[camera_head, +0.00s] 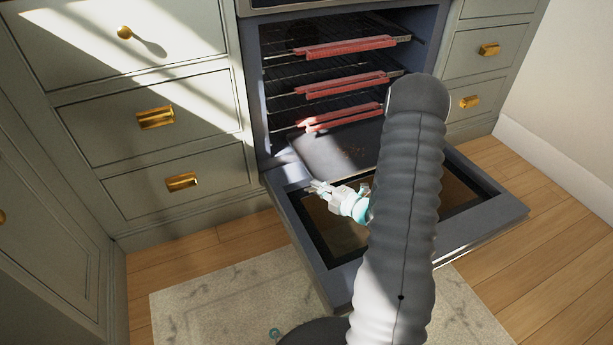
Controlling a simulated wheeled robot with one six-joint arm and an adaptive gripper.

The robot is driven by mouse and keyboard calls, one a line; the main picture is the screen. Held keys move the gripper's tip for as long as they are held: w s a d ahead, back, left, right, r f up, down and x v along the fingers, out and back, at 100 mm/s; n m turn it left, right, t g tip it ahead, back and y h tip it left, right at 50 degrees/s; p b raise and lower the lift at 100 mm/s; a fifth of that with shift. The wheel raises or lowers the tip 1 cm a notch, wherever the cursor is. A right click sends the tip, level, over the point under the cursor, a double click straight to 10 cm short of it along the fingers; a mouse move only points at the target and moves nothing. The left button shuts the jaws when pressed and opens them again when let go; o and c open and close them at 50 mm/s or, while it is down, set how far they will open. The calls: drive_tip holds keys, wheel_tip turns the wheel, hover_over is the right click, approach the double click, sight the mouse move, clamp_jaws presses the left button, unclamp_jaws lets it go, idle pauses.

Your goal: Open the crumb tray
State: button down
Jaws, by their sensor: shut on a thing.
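The crumb tray (325,153) is a dark flat sheet with reddish crumbs on it, low in the oven opening. It sticks out part way over the lowered oven door (479,225). My gripper (319,186) is at the tray's front left edge, above the door, and is shut on the tray. The exact contact at the fingertips is small and hard to make out. My arm covers the tray's right part and some of the door.
Wire racks with red front guards (345,84) sit above the tray inside the oven. Drawers with brass handles (182,181) flank the oven on both sides. A pale rug (215,305) lies on the wooden floor in front.

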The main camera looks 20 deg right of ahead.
drive_tip(key=shift+s, duration=1.7)
drive_tip(key=c, duration=1.2)
unclamp_jaws()
drive_tip(key=shift+d, duration=0.1)
drive_tip(key=v, duration=1.2)
drive_tip(key=shift+r, duration=0.1)
